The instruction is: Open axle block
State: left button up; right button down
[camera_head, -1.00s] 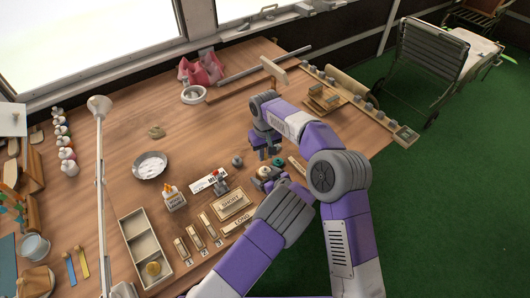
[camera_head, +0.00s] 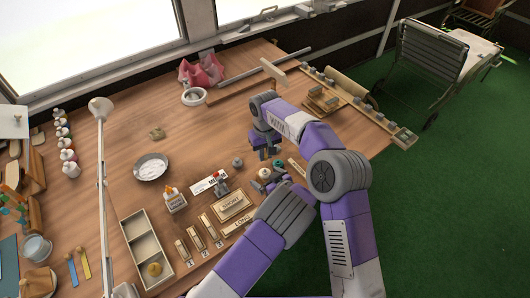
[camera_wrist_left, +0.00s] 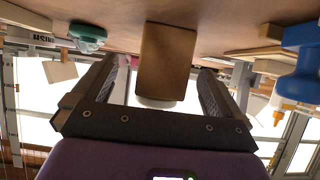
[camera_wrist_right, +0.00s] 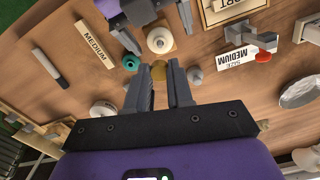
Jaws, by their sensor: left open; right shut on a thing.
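My right gripper (camera_head: 265,152) is low over the middle of the workbench. In the right wrist view its fingers (camera_wrist_right: 162,78) are close together, with a small brass-coloured piece (camera_wrist_right: 159,72) between the tips. My left gripper (camera_head: 277,183) is just below it, near the bench surface. In the left wrist view its fingers (camera_wrist_left: 165,75) are wide apart, with a brown block (camera_wrist_left: 166,55) in the gap, not visibly gripped. I cannot tell which piece is the axle block. A teal ring (camera_wrist_right: 131,62) and a cream round piece (camera_wrist_right: 160,40) stand near both grippers.
A grey clamp-like piece (camera_head: 221,187) and a MEDIUM size card (camera_head: 208,183) are to the left. SHORT (camera_head: 232,205) and LONG wooden trays sit nearer the front. A glue bottle (camera_head: 174,199) and a divided tray (camera_head: 138,236) are farther left.

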pick_arm(q)
jog(key=shift+s+d+r+p, duration=0.45)
jog(key=shift+s+r+p, duration=0.15)
jog(key=shift+r+p, duration=0.15)
jog(key=shift+s+d+r+p, duration=0.45)
jog(key=shift+s+r+p, duration=0.2)
jog(key=shift+r, duration=0.15)
pick_arm(e)
jog(key=shift+r, duration=1.45)
pick_arm(q)
jog(key=shift+s+d+r, duration=0.1)
jog(key=shift+d, duration=0.05)
jog(key=shift+d+r, duration=0.1)
